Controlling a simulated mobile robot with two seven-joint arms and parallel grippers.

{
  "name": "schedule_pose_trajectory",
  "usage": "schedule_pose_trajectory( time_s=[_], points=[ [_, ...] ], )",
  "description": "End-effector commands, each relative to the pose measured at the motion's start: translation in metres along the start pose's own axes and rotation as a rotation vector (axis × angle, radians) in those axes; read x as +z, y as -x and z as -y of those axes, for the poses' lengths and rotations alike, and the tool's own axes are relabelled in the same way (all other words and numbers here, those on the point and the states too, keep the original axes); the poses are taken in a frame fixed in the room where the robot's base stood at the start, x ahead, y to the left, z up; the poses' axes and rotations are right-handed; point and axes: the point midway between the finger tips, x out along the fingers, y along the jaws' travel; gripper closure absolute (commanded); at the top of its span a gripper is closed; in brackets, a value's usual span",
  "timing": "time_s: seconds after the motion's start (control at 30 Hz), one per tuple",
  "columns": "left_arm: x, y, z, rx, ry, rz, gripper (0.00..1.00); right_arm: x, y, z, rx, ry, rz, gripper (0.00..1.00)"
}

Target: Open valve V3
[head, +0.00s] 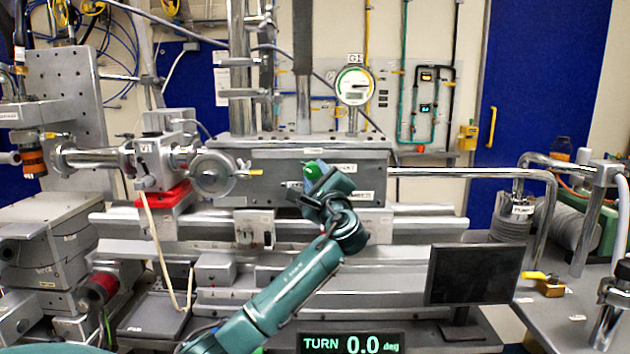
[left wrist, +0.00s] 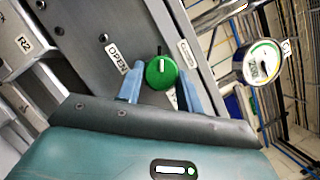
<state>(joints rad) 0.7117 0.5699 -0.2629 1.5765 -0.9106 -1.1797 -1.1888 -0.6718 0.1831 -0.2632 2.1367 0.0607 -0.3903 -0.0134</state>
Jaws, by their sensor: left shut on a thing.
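A round green knob (head: 312,170) sits on the front of the grey metal box (head: 268,168) in the middle of the head view. In the left wrist view the green knob (left wrist: 161,73) carries a white pointer bar, and an OPEN label (left wrist: 117,57) is beside it. My left gripper (head: 320,177) reaches the knob from below. Its two blue fingers (left wrist: 160,80) are on either side of the knob and shut on it. The gripper partly covers the labels around the knob. I cannot read a V3 mark here. My right gripper is not in view.
A display (head: 350,344) reads TURN 0.0 deg. A round gauge (head: 354,86) stands above the box. A dark monitor (head: 475,273) stands at lower right, near a yellow-handled valve (head: 545,284). A long horizontal pipe (head: 465,172) runs right from the box.

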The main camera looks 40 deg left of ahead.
Motion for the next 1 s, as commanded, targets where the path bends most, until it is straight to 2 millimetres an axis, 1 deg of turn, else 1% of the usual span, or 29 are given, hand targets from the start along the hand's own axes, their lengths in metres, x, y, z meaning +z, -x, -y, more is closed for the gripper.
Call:
schedule_pose_trajectory(
  time_s=[0.27,0.7,1.0],
  points=[
    [0.000,0.000,0.003,0.105,0.248,-0.002,0.87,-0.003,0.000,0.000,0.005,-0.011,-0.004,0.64],
    [0.003,-0.001,0.007,0.264,0.630,-0.001,0.87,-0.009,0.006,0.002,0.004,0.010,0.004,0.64],
    [0.004,-0.001,0.008,0.351,0.839,0.001,0.87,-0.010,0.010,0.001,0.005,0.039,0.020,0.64]
  ],
)
